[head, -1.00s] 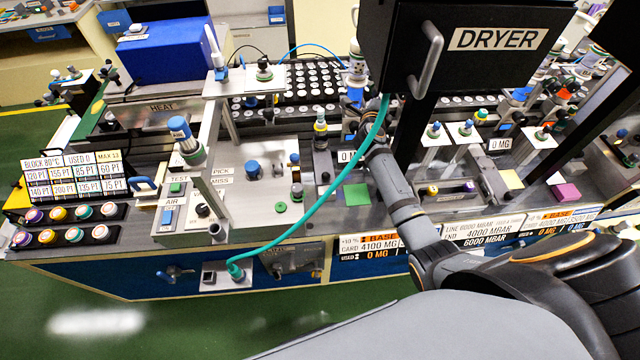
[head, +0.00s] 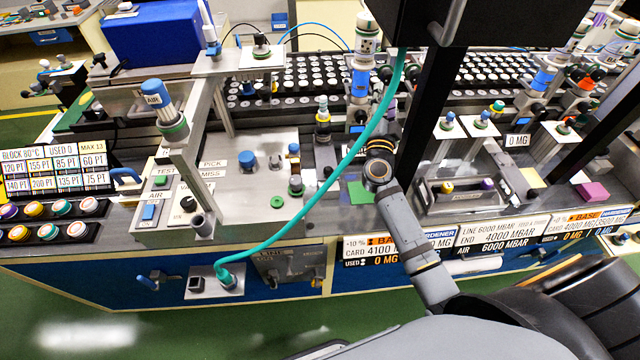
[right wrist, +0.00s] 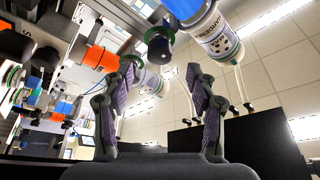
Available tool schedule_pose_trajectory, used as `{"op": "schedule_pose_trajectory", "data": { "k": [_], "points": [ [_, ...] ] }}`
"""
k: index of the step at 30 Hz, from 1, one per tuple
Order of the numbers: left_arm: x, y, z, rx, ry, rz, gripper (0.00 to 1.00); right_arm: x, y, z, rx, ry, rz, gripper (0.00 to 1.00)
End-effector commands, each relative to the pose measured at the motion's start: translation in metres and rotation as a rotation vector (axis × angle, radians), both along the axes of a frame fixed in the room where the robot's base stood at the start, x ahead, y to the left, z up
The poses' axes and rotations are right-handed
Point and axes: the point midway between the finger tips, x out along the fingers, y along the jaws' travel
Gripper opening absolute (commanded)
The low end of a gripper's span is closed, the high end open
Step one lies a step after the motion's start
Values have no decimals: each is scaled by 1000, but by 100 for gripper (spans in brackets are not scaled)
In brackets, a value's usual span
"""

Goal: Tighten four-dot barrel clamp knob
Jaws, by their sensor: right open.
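A white barrel with dark dots and a blue band (right wrist: 222,42) shows at the upper right of the right wrist view; its exact dot count is hard to read. A dotted barrel also stands at the top of the head view (head: 367,32). A dark knob with a green ring (right wrist: 160,46) sits left of the barrel in the wrist view, above the gap between my fingers. My right gripper (right wrist: 162,76) is open and empty, with its fingers apart and not touching the knob. In the head view my right wrist (head: 378,168) hides the gripper. My left gripper is not in view.
Barrels with orange bands (right wrist: 97,57) show at the left of the wrist view. In the head view a teal hose (head: 318,195) runs close beside my right wrist. The dark dryer box (head: 485,35) and its post (head: 432,110) stand just to the right.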

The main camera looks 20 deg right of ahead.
Motion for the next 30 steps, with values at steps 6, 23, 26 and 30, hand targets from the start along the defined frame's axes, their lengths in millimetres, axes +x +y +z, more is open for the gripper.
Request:
{"op": "schedule_pose_trajectory", "data": {
  "k": [6, 23, 26, 30],
  "points": [
    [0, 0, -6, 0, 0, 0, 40, -28, 32, -5, -45, 0, 63, 58],
    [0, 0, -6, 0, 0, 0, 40, -42, 157, -31, -375, 184, 555, 58],
    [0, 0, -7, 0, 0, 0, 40, -50, 174, -46, -424, 249, 629, 58],
    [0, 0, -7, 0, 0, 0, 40, -63, 193, -69, -482, 352, 721, 58]
  ]
}}
